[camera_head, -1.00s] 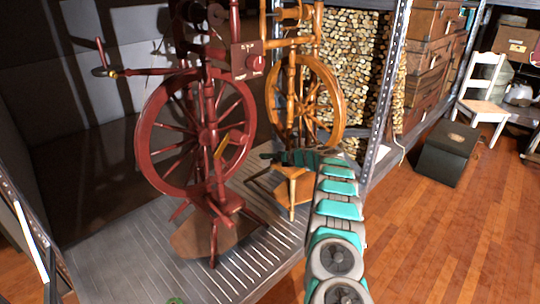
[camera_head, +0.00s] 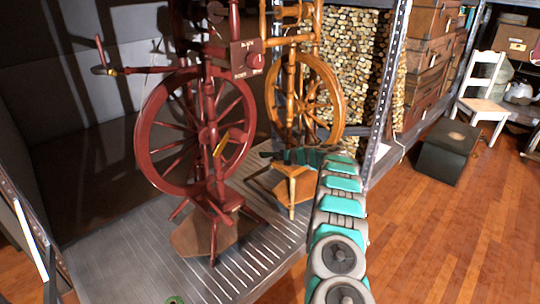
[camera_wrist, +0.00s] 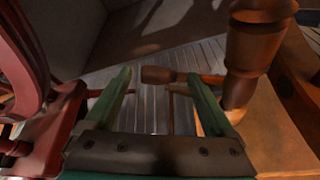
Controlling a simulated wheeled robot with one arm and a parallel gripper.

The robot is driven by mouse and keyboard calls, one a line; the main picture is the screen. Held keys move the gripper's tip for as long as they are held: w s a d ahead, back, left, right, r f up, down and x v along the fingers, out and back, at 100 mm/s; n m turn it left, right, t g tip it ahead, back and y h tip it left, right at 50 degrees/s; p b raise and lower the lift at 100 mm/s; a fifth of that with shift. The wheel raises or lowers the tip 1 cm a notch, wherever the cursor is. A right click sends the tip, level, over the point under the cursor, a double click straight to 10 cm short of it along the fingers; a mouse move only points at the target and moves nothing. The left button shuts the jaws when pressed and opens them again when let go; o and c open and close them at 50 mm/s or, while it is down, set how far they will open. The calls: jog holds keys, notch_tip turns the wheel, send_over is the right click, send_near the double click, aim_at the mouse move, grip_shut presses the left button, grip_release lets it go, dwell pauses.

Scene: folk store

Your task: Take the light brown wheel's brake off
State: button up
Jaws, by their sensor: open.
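The light brown spinning wheel (camera_head: 338,103) stands on a ribbed grey platform, behind and to the right of the dark red spinning wheel (camera_head: 146,138). My gripper (camera_head: 268,156) reaches in low between the two wheels, near the light brown wheel's base (camera_head: 275,181). In the wrist view my gripper's two green fingers (camera_wrist: 160,95) are apart. A brown wooden peg with a rounded end (camera_wrist: 158,75) shows between the fingertips, beside a turned post (camera_wrist: 245,60). I cannot tell whether the fingers touch the peg. I cannot make out for certain which part is the brake.
The red wheel's frame is close on the left in the wrist view (camera_wrist: 50,135). A metal shelf post (camera_head: 385,95) stands right of the light brown wheel. A dark box (camera_head: 447,150) and white chair (camera_head: 483,88) stand farther right.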

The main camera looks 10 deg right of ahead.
jog(key=v, duration=0.6)
jog(key=shift+s+d+r, duration=0.15)
jog(key=shift+s+d, duration=0.05)
jog(key=shift+s, duration=0.05)
dwell(0.5)
